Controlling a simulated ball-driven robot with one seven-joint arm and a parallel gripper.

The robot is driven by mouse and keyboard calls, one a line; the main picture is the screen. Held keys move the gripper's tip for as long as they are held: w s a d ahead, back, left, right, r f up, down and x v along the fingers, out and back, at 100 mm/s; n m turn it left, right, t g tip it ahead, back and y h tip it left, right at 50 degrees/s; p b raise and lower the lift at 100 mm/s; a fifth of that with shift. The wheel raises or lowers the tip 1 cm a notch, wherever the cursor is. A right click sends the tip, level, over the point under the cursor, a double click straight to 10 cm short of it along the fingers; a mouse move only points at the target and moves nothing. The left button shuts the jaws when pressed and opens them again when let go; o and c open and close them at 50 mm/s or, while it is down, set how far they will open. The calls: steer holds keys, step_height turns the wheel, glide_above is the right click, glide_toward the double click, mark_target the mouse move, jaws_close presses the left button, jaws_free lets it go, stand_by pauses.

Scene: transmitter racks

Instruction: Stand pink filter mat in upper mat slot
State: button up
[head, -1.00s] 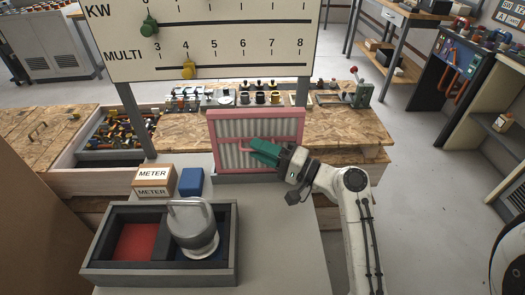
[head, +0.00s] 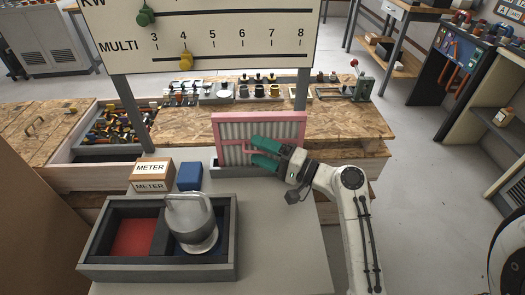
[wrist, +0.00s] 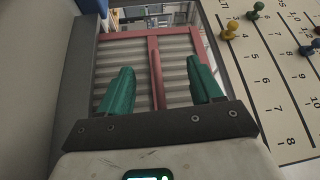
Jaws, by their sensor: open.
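The pink filter mat (head: 225,130), a pink frame around grey corrugated filling, stands upright at the back of the grey table in the head view. Its lower edge meets a low grey holder (head: 238,171), partly hidden by my gripper; how deep it sits I cannot tell. My gripper (head: 264,153) is open in front of the mat, its green fingers spread. In the wrist view the mat's pink centre bar (wrist: 154,72) lies between the open fingers (wrist: 162,88), with gaps on both sides.
A grey tray (head: 95,240) with a red and a blue compartment holds a metal canister (head: 190,222). A METER box (head: 152,170) and a blue block (head: 189,177) stand behind it. A scale board (head: 200,35) hangs above. The table's front right is clear.

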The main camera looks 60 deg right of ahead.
steer(key=shift+s, duration=0.1)
steer(key=s+d+f+b, duration=0.1)
steer(key=s, duration=0.9)
steer(key=shift+s+d+b, duration=0.2)
steer(key=shift+d+b, duration=0.1)
steer(key=shift+d, duration=0.05)
